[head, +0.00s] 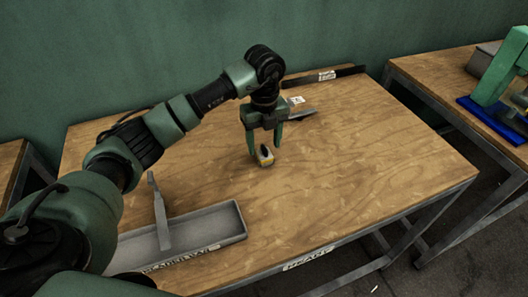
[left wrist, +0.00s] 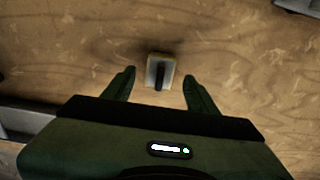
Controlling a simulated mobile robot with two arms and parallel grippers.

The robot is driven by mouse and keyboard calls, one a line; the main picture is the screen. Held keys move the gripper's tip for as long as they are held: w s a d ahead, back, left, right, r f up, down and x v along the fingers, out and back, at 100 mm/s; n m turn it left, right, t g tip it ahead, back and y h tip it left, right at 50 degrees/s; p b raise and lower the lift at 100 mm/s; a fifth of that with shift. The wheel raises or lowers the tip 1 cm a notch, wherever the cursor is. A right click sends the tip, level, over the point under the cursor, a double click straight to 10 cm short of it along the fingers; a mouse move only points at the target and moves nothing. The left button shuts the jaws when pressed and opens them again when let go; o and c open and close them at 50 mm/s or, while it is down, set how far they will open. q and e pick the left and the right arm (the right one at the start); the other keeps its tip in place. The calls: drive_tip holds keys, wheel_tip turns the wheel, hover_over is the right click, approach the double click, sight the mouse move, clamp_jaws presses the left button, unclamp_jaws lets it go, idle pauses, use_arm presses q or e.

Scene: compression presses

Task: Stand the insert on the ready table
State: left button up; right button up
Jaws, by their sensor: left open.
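The insert (head: 265,157) is a small block with yellow and pale sides and a dark part on top. It stands on the wooden ready table (head: 350,170), which carries a "READY" label on its front edge. In the left wrist view the insert (left wrist: 160,70) shows from above with a dark bar across it. My left gripper (head: 264,152) is open, its fingers pointing down on either side of the insert's place. In the left wrist view the insert lies just beyond and between the fingertips (left wrist: 158,80), with gaps on both sides. My right gripper is not in view.
A grey tray (head: 231,222) lies at the table's front left, with a flat grey metal tool (head: 160,212) leaning in it. A green press (head: 500,70) stands on the right table. The table's right half is clear.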

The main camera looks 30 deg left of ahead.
sight(264, 147)
use_arm(q)
wheel_tip(264, 147, up, 8)
drive_tip(key=shift+f+b, duration=0.1)
drive_tip(key=shift+b, duration=0.4)
